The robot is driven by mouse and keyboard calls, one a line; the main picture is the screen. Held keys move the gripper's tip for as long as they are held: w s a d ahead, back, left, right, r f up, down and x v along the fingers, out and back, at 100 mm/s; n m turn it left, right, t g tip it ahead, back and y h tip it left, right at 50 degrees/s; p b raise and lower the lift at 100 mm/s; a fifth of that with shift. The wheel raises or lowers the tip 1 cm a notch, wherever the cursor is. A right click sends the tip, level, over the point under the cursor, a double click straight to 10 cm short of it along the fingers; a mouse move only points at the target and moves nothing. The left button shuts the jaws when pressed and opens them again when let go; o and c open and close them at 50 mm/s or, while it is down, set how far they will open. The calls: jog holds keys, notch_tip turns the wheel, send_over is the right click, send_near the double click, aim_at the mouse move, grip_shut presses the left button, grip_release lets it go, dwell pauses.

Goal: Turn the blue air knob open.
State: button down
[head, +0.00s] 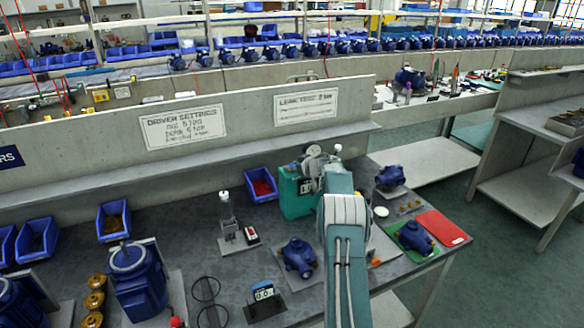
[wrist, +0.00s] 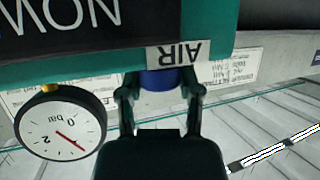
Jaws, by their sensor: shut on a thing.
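The blue air knob (wrist: 160,80) shows in the wrist view at the top middle, just below the upside-down AIR label (wrist: 176,53) on the teal box. My gripper (wrist: 160,92) has one finger on each side of the knob and is shut on it. In the head view the teal box (head: 294,190) stands on the bench behind my arm. The knob and my fingertips are hidden there. How far the knob is turned cannot be told.
A round pressure gauge (wrist: 60,123) with a red needle is left of my gripper. A red mat (head: 441,228) lies to the right.

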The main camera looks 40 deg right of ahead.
jog(key=shift+s+f+n+g+y, duration=0.1)
jog(key=shift+f+n+g+y, duration=0.15)
jog(key=shift+n+y, duration=0.4)
jog(key=shift+f+n+g+y, duration=0.2)
jog(key=shift+n+y, duration=0.35)
jog(key=shift+y, duration=0.2)
jog(key=shift+c, duration=1.3)
grip_release()
jog(key=shift+d+r, duration=0.1)
jog(key=shift+r, duration=0.05)
jog(key=shift+r, duration=0.15)
jog(key=shift+s+d+r, duration=0.15)
jog(key=shift+s+r, duration=0.05)
jog(key=shift+s, duration=0.1)
jog(key=v, duration=1.1)
jog(key=shift+f, duration=0.3)
